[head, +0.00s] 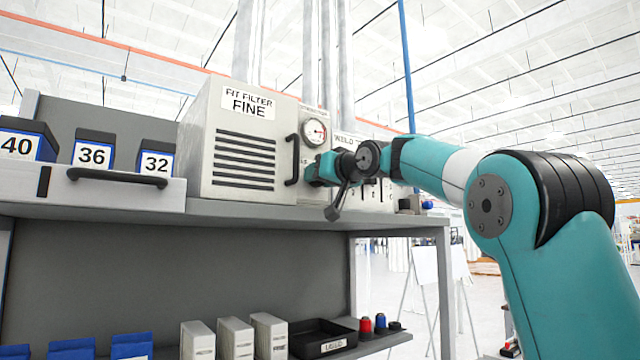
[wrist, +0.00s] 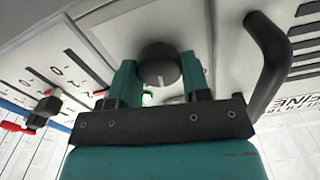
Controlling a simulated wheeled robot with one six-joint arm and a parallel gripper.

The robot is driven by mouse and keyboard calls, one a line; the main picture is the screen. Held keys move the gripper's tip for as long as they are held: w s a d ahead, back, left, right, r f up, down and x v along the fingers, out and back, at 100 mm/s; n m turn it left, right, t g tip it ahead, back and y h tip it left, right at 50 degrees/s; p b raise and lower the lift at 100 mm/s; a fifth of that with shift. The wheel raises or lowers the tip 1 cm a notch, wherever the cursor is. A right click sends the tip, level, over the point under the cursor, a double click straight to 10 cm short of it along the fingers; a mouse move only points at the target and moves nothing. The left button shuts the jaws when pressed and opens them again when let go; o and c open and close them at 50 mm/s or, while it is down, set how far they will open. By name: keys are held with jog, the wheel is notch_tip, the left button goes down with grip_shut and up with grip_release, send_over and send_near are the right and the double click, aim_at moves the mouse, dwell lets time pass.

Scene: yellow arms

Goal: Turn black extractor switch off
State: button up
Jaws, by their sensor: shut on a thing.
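The black round switch knob (wrist: 158,62) is on the pale panel in the wrist view, with a short white mark on its face pointing down in that picture. My gripper (wrist: 160,82) is shut on the knob, with one teal finger on each side of it. A small green light (wrist: 147,98) glows between the fingers, partly hidden. In the head view my gripper (head: 314,170) is at the panel below the round gauge (head: 314,132), and it hides the knob there.
The filter box (head: 240,145) stands left of my gripper; its black handle (wrist: 268,62) is close by in the wrist view. A panel with slots and red and black levers (wrist: 42,110) lies on the other side. The grey shelf (head: 270,213) runs underneath.

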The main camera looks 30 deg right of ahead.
jog(key=n+b, duration=0.3)
jog(key=n, duration=0.7)
jog(key=shift+a+f+n, duration=0.1)
jog(key=shift+a+n, duration=0.05)
jog(key=shift+n, duration=0.15)
dwell(0.4)
jog(key=o, duration=0.9)
jog(key=shift+o, duration=0.2)
jog(key=s+b, duration=0.5)
jog(key=s, duration=1.2)
jog(key=shift+s+d+b, duration=0.2)
jog(key=shift+d+b, duration=0.1)
